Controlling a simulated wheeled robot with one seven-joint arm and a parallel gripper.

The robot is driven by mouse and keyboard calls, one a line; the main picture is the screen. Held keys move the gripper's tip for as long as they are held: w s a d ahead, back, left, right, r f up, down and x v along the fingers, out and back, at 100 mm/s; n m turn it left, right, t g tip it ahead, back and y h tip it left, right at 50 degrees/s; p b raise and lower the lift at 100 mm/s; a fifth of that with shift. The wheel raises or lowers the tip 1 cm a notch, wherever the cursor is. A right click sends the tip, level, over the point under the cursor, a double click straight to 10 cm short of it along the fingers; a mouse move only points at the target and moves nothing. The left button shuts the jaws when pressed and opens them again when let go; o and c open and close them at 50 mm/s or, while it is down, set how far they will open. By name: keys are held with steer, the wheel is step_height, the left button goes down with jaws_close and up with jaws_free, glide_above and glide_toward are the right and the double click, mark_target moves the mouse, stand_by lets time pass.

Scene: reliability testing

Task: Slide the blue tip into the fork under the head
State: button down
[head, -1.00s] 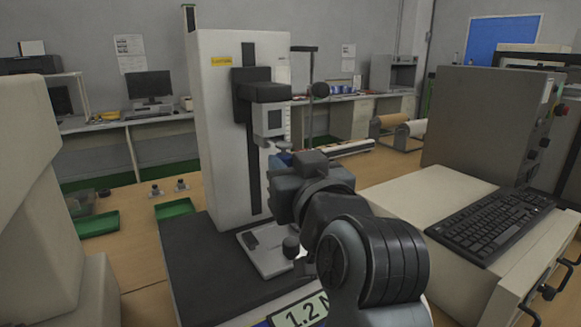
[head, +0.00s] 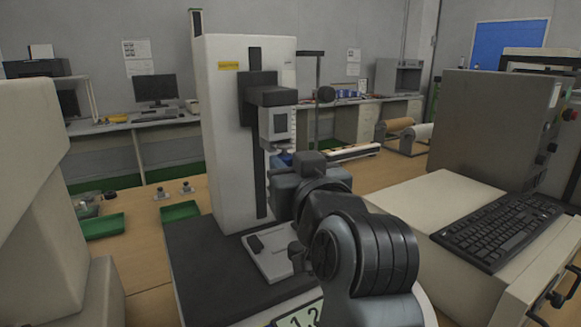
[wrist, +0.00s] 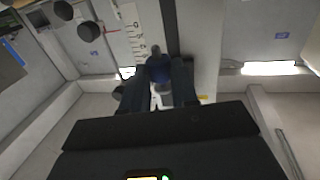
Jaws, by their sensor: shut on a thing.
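The test machine's head (head: 280,123) is a grey block on a black carriage, on the front of a tall white column (head: 228,150). Under it, a small fork-like end (head: 283,147) is too small to make out clearly. My gripper (head: 286,165) is just below the head, shut on the blue tip (head: 284,159), which shows as a small blue patch. In the wrist view the blue tip (wrist: 160,72) sits between the two dark fingers, with a grey part just beyond it. I cannot tell whether the tip touches the fork.
The machine's dark base (head: 200,260) carries a light plate (head: 262,258) below my arm. Green trays (head: 102,226) and small metal parts lie on the bench to the left. A keyboard (head: 500,230) and grey cabinet (head: 490,130) stand on the right. A thin pole stands behind the head.

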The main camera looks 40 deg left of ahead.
steer(key=shift+x, duration=1)
steer(key=shift+a, duration=0.4)
steer(key=shift+a, duration=0.2)
stand_by(0.4)
steer(key=c, duration=0.8)
jaws_free()
steer(key=shift+d, duration=0.1)
